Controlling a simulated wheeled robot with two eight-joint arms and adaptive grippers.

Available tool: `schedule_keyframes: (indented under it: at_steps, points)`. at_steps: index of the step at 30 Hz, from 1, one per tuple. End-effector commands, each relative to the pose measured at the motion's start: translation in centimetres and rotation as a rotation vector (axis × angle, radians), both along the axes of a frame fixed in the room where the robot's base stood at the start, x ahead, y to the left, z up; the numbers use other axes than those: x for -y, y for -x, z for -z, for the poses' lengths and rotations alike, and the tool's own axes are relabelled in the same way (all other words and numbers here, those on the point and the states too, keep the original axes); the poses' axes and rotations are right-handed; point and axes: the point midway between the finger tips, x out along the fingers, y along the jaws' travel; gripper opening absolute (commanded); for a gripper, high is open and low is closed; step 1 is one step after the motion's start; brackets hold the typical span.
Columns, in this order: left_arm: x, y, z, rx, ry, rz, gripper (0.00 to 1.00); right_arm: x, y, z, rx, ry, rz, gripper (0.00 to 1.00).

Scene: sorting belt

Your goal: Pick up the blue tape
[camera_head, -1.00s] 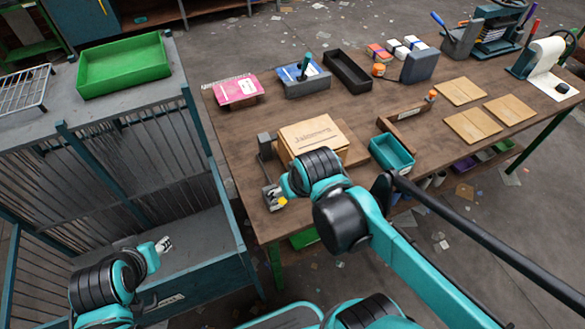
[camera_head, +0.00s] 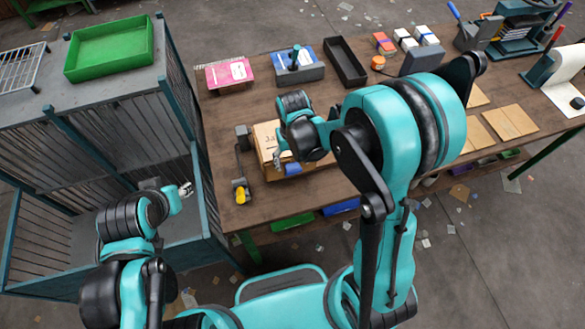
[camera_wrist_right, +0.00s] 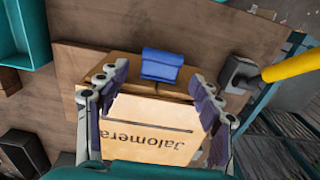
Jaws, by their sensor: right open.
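A blue object, likely the tape (camera_wrist_right: 162,65), lies at the edge of the cardboard box (camera_wrist_right: 150,125) in the right wrist view. In the head view the blue tape (camera_head: 292,169) shows at the near side of the box (camera_head: 265,138). My right gripper (camera_wrist_right: 154,82) is open and empty, its fingers apart over the box with the blue tape between and beyond the tips. In the head view the right gripper (camera_head: 279,160) is partly hidden by my arm. My left gripper (camera_head: 185,190) is at the left, away from the table; its jaws are too small to read.
A teal bin (camera_wrist_right: 22,35) shows in the wrist view.

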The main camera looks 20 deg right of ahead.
Motion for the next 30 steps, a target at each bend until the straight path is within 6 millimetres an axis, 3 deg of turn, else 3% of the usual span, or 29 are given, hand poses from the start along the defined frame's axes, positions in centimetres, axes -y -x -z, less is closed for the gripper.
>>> schedule_keyframes:
  at_steps: [3,7,16,21,30]
  points:
    - [0.0,0.0,0.8,0.0,0.0,0.0,0.4,0.0,-0.2,2.3,0.001,0.0,0.0,0.66]
    - [0.0,0.0,1.2,0.0,0.0,0.0,0.4,0.0,-0.2,3.8,0.001,0.0,0.0,0.66]
    - [0.0,0.0,1.2,0.0,0.0,0.0,0.4,0.0,-0.2,4.1,0.001,0.0,0.0,0.66]
    - [0.0,0.0,1.2,0.0,0.0,0.0,0.4,0.0,-0.2,4.1,0.001,0.0,0.0,0.29]
    - [0.0,0.0,1.2,0.0,0.0,0.0,0.4,0.0,-0.2,4.1,0.001,0.0,0.0,0.29]
